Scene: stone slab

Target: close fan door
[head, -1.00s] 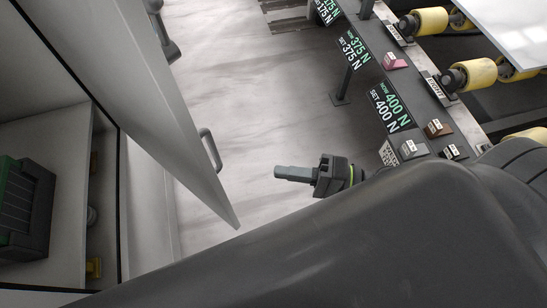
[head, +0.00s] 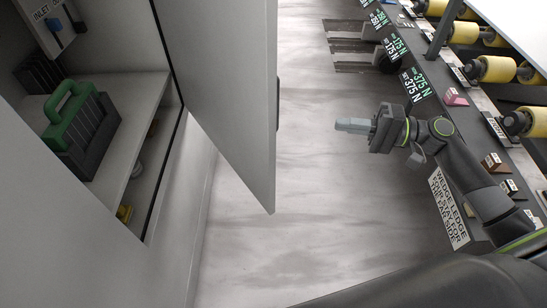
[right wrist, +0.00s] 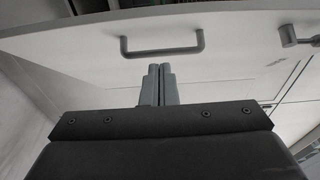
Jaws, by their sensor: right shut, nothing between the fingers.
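The grey cabinet door (head: 225,90) stands open in the head view, its free edge pointing toward the floor aisle. Its handle shows only as a dark sliver at the right edge (head: 278,104). My right gripper (head: 352,126) is shut and empty, to the right of the door and apart from it in the head view. In the right wrist view the two closed fingers (right wrist: 159,70) point at a white panel (right wrist: 80,65) with a grey bar handle (right wrist: 162,48) just beyond the tips. Whether they touch it cannot be told. My left gripper is not in view.
The open cabinet holds a green and black case (head: 85,130) on a shelf (head: 135,150). A conveyor with yellow rollers (head: 495,69) and a labelled ledge (head: 450,205) lies to the right. Bare floor (head: 310,190) lies between. The right wrist view shows another handle (right wrist: 298,40).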

